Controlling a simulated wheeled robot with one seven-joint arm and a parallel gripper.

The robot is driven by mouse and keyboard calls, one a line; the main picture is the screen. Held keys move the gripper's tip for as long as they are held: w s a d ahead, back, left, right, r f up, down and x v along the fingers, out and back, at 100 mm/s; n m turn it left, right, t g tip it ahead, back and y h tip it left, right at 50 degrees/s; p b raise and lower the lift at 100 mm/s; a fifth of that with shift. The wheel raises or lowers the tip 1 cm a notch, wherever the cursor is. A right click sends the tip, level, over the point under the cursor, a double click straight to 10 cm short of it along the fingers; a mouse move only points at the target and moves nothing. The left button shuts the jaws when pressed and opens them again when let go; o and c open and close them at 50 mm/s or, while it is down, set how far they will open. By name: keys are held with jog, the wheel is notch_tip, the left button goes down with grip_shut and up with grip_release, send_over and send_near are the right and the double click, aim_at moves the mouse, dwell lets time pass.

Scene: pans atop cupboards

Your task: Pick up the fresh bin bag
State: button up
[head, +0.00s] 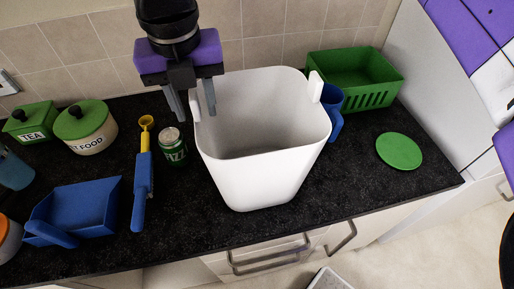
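A white bin (262,170) stands upright on the black worktop. It has a raised tab on its left rim and another on its right rim. Its inside looks pale and empty, and I cannot make out a separate bin bag in this view. My gripper (196,113) points down over the bin's left rim, with its two grey fingers apart. The left tab shows between the fingertips; I cannot tell whether they touch it.
A green can (173,148), a blue and yellow brush (142,180) and a blue dustpan (80,208) lie left of the bin. A blue jug (334,112), green basket (354,75) and green disc (399,151) are right. A tiled wall (265,20) stands behind.

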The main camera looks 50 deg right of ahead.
grip_shut()
dwell(1.3)
